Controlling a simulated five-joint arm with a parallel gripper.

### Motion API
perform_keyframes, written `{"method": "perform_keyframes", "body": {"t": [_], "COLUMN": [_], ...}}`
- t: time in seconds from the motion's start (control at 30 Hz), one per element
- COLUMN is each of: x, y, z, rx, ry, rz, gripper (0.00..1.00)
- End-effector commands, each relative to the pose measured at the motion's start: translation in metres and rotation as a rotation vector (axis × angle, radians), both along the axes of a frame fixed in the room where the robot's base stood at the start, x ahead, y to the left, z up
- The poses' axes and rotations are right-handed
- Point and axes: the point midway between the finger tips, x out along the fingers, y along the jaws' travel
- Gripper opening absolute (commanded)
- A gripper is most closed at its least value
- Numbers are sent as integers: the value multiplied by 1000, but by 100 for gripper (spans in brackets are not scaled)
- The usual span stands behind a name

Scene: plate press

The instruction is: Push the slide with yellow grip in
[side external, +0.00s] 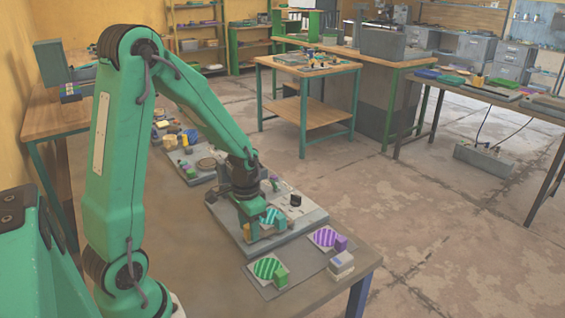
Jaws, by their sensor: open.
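A grey press base (292,232) lies on the near brown table, under my gripper. A small yellow block (246,231), which looks like the yellow grip of the slide, shows at the left edge of the base. The slide itself is mostly hidden behind my gripper. My gripper (250,232) points down over the left part of the base, close to the yellow block; I cannot tell whether they touch. Its jaws are open, and I see nothing held between them. A teal-striped plate (270,217) sits on the base just right of my gripper.
A small black knob (295,200) stands on the base. Several small items clutter the table behind. The table's front left is clear.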

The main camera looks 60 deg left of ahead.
Motion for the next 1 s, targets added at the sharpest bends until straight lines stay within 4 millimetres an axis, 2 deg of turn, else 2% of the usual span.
{"method": "perform_keyframes", "body": {"t": [0.07, 0.27, 0.47, 0.63, 1.0], "x": [0, 0, 0, 0, 1], "y": [0, 0, 0, 10, 63], "z": [0, 0, 0, 0, 1], "rx": [0, 0, 0, 0, 1], "ry": [0, 0, 0, 1, -1], "rz": [0, 0, 0, 2, 5], "gripper": [40, 1, 0, 0, 0]}}
